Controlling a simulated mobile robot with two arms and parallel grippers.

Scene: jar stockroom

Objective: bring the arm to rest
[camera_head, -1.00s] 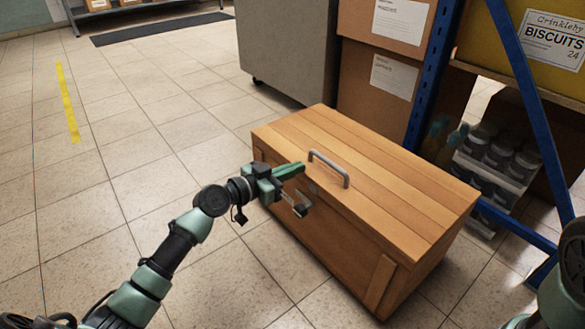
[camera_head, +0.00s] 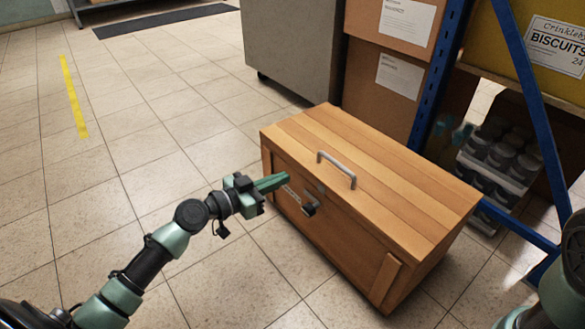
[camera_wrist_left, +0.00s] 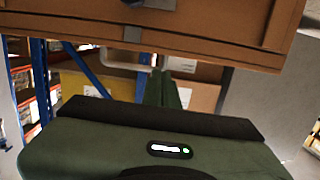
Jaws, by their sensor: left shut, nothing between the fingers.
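My left gripper (camera_head: 272,183) is shut and empty in the head view, in front of the wooden chest (camera_head: 372,170). Its green fingers point right, toward the chest's front top edge, and overlap it in the picture; I cannot tell whether they touch. The chest's lid is down, with a grey handle (camera_head: 337,168) on top and a dark latch (camera_head: 309,208) at the front. In the left wrist view the shut fingers (camera_wrist_left: 163,88) point up the picture, with the chest (camera_wrist_left: 210,30) across the top. My right gripper is not in view; only part of my right arm shows at the lower right.
A blue rack (camera_head: 432,85) with cardboard boxes (camera_head: 385,75), a yellow biscuit box (camera_head: 535,50) and several jars (camera_head: 500,155) stands behind and right of the chest. A grey cabinet (camera_head: 290,50) stands behind it. The tiled floor at left is clear, with a yellow strip (camera_head: 73,95).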

